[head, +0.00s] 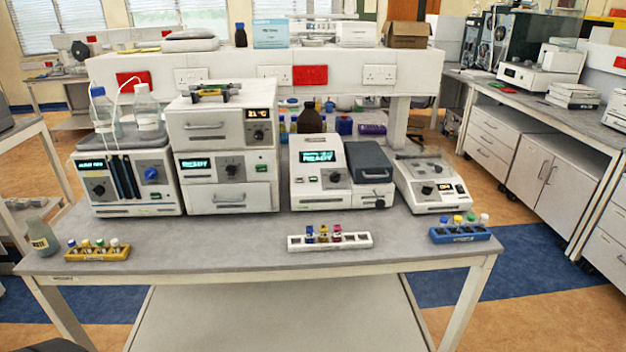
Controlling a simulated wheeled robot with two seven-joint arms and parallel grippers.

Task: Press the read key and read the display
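A white instrument (320,180) with a dark grey lid on its right side stands mid-bench in the head view. Its lit display (318,157) shows READY in its lower line; the small upper line is not legible. Below the display are a dark knob (334,177) and a small green key (333,194); any key label is too small to read. A stacked unit (228,160) to its left has another display (195,163) showing READY and an upper one (257,113) reading about 21°C. Neither of my grippers is in view.
A pump-like instrument with bottles (130,180) stands at left, a low white device (432,183) at right. Yellow (97,255), white (330,242) and blue (460,236) vial racks and a bottle (42,238) line the front edge. Bare bench lies between the racks.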

